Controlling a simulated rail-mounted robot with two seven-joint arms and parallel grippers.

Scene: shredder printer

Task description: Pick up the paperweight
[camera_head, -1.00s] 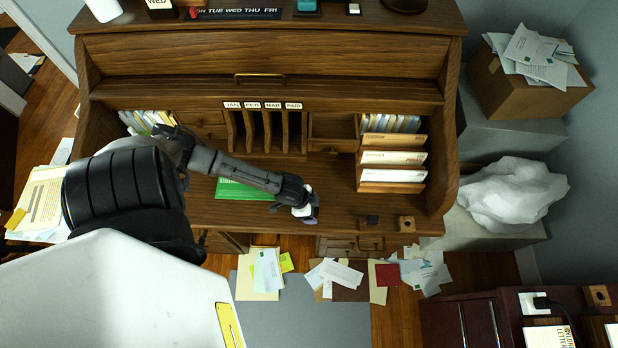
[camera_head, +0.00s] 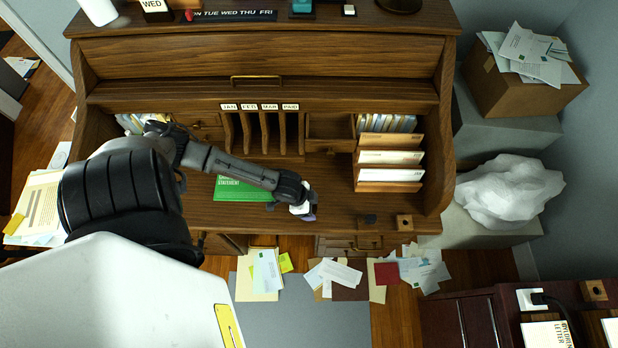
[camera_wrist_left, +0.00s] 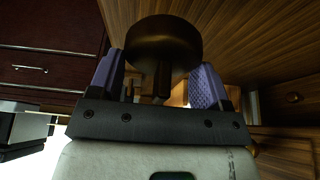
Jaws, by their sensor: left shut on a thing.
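A dark bronze round piece with a narrower stem, which I take to be the paperweight (camera_wrist_left: 160,45), sits between the purple fingers of my left gripper (camera_wrist_left: 157,82) in the left wrist view. The fingers are shut on its stem, below the wide round part. In the head view my left gripper (camera_head: 307,213) is over the front part of the desk (camera_head: 250,218), right of the green booklet. The paperweight cannot be made out there, hidden by the gripper. My right gripper is not in view.
A green booklet (camera_head: 240,189) lies under my left forearm. A letter rack (camera_head: 391,166) stands at the right. Papers (camera_head: 267,272) lie on the floor.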

